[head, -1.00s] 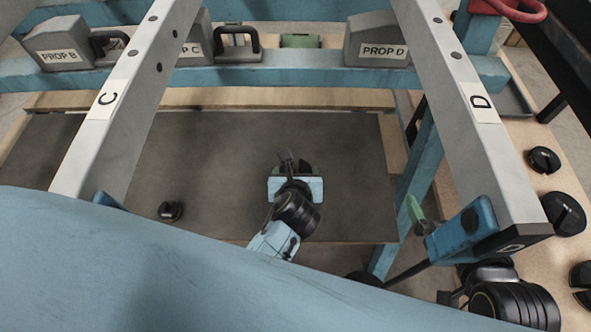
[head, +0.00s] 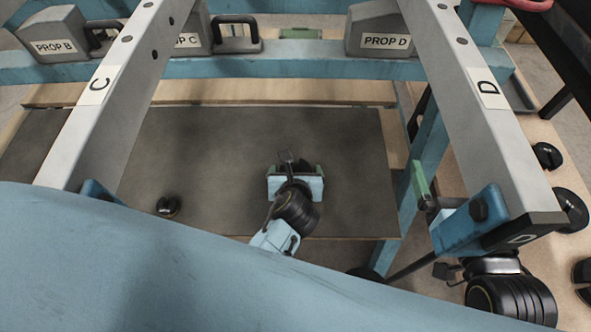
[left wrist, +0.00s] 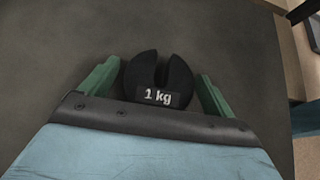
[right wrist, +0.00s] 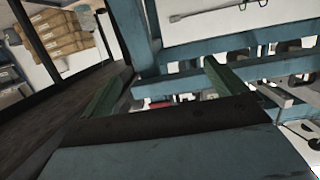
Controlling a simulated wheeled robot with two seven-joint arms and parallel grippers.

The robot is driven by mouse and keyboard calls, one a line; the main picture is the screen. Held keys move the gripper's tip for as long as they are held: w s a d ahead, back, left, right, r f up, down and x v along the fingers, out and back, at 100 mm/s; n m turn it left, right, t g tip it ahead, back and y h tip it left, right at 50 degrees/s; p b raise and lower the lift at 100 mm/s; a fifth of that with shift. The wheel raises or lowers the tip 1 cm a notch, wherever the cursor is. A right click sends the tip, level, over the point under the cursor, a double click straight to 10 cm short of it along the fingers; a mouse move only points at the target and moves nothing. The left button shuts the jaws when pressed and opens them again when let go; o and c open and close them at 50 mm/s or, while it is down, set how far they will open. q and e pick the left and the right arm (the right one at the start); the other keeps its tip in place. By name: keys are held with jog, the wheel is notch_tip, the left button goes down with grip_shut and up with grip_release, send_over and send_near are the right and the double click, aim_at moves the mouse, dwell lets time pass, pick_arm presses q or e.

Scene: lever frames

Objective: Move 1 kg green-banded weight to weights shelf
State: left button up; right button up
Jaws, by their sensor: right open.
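The black slotted weight marked 1 kg (left wrist: 158,80) lies between the green fingers of my left gripper (left wrist: 160,85) in the left wrist view. No green band shows on it. The fingers flank it closely, but I cannot tell whether they press on it. In the head view my left gripper (head: 296,170) is over the dark board, and the weight is mostly hidden there. My right gripper (right wrist: 165,75) is open and empty. In the head view it is beside the end of beam D, partly hidden.
A small black weight (head: 168,206) stands on the dark board (head: 230,150). Several black weights (head: 547,156) rest on a wooden surface at the right. Grey beams C (head: 110,110) and D (head: 485,110) flank my left gripper. Prop D (head: 382,32) stands on the blue rail behind.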

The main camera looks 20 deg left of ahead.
dwell(0.3)
pick_arm(q)
jog(key=shift+r, duration=0.15)
jog(key=p+v, duration=0.2)
jog(key=v, duration=0.2)
jog(key=shift+r, duration=0.1)
jog(key=p+v, duration=0.3)
jog(key=v, duration=0.2)
jog(key=shift+s+r, duration=0.1)
jog(key=shift+s, duration=0.05)
jog(key=shift+p+v, duration=0.4)
jog(key=shift+v, duration=0.8)
pick_arm(e)
jog(key=s+d+f+g+h, duration=0.2)
jog(key=s+d+f+g, duration=0.1)
jog(key=s+f+g, duration=0.3)
jog(key=s+d+f+g+h, duration=0.1)
jog(key=s+d+f+g, duration=0.3)
jog(key=f, duration=0.5)
jog(key=shift+s+m+g+h, duration=0.4)
jog(key=shift+s+g, duration=0.5)
jog(key=shift+s, duration=0.2)
